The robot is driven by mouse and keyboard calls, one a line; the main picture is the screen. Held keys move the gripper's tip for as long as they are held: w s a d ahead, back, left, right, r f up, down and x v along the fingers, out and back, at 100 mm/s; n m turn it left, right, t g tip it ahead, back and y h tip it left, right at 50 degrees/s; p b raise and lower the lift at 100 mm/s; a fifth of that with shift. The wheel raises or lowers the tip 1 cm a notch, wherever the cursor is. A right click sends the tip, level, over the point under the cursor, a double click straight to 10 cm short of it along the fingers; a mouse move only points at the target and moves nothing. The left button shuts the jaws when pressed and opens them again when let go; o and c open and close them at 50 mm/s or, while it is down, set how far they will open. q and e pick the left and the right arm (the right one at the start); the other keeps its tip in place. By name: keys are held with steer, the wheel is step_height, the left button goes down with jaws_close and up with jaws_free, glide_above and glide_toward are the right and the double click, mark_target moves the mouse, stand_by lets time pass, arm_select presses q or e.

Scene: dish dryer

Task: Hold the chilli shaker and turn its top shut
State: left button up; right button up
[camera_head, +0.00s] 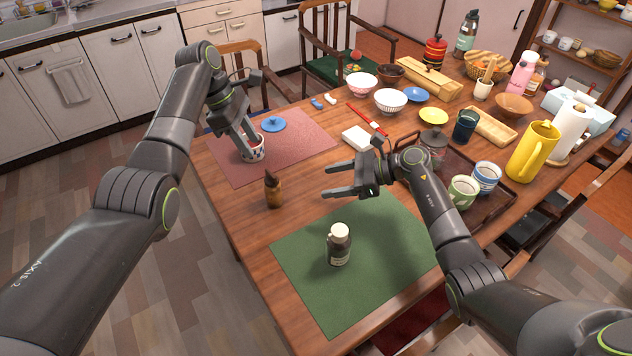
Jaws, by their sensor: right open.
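A dark bottle with a white cap (339,246) stands upright on the green mat (308,291). A small brown bottle with a dark, pointed top (273,191) stands on bare wood between the two mats. I cannot tell from their labels which is the chilli shaker. My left gripper (249,146) points down at a white and red patterned cup (256,153) on the pink mat (300,142); its fingers overlap the cup, and its grip is unclear. My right gripper (332,180) is open and empty, pointing left above the table, beyond the white-capped bottle and apart from it.
A blue lid (272,124) lies beside the patterned cup. A white block (356,139) and a red stick-like item (367,119) lie beyond my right gripper. A dark tray (498,207) with cups stands at right, near a yellow pitcher (533,150). The green mat is otherwise clear.

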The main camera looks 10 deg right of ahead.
mark_target(271, 173)
steer(key=x, duration=1.7)
steer(key=c, duration=0.9)
arm_select(q)
steer(key=shift+c, duration=0.6)
arm_select(e)
steer(key=shift+c, duration=0.9)
arm_select(q)
steer(key=m, duration=0.1)
steer(key=d+r+m+y, duration=0.1)
steer(key=m, duration=0.1)
steer(key=shift+s+d, duration=0.15)
steer(key=shift+d, duration=0.15)
steer(key=f+m+y, duration=0.1)
steer(key=f+m, duration=0.1)
steer(key=f, duration=0.1)
steer(key=d+f+m+y, duration=0.1)
steer(key=f+m, duration=0.1)
steer(key=f, duration=0.1)
steer(key=d+f+m+t, duration=0.1)
steer(key=f+m, duration=0.1)
steer(key=f, duration=0.2)
steer(key=shift+s+d+y, duration=0.2)
steer(key=shift+s+y, duration=0.15)
steer(key=shift+y, duration=0.05)
